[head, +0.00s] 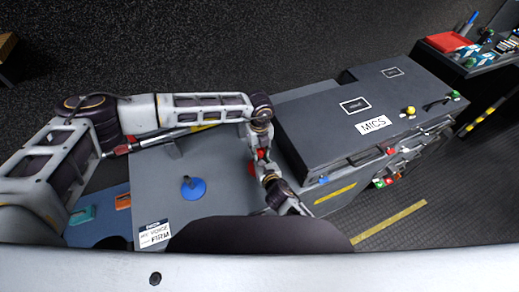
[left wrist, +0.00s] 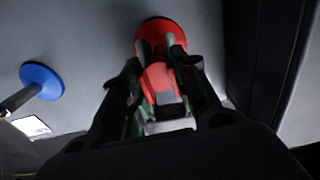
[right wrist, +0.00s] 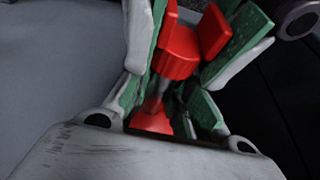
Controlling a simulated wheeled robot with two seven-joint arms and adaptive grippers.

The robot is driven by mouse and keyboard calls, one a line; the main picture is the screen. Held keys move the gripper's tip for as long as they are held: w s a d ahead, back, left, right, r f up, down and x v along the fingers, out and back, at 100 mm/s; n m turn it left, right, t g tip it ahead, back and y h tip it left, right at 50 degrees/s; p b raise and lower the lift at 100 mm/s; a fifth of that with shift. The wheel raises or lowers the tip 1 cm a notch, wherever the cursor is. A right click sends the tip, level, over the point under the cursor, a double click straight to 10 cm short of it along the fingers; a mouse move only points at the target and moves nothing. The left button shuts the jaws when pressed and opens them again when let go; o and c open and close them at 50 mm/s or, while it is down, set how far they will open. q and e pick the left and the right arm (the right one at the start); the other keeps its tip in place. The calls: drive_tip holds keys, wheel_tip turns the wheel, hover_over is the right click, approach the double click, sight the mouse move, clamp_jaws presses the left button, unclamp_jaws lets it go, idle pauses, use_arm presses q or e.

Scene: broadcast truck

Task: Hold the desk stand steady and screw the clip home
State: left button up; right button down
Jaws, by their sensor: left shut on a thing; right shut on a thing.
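The red desk stand (head: 252,169) stands on the grey worktop; its round base shows in the left wrist view (left wrist: 149,33) and its flared foot in the right wrist view (right wrist: 150,123). The red clip (right wrist: 178,52) sits at the top of the stem, its prongs spread; it shows between the fingers in the left wrist view (left wrist: 158,78). My left gripper (head: 261,154) comes from above and is shut on the clip. My right gripper (right wrist: 166,95) comes in low and is shut on the stand; its fingers are mostly hidden in the head view. The thread is hidden.
A blue disc-based stand (head: 193,188) is left of the red one, above a label card (head: 154,234). A dark case marked MICS (head: 330,125) rises close on the right. Blue and orange items (head: 123,202) lie at the left. The worktop's left middle is clear.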

use_arm(q)
drive_tip(key=shift+c, duration=1.2)
drive_tip(key=o, duration=1.1)
drive_tip(key=shift+c, duration=0.2)
drive_tip(key=shift+r, duration=0.15)
drive_tip(key=shift+r, duration=2.15)
drive_tip(key=shift+o, duration=0.2)
drive_tip(key=o, duration=0.5)
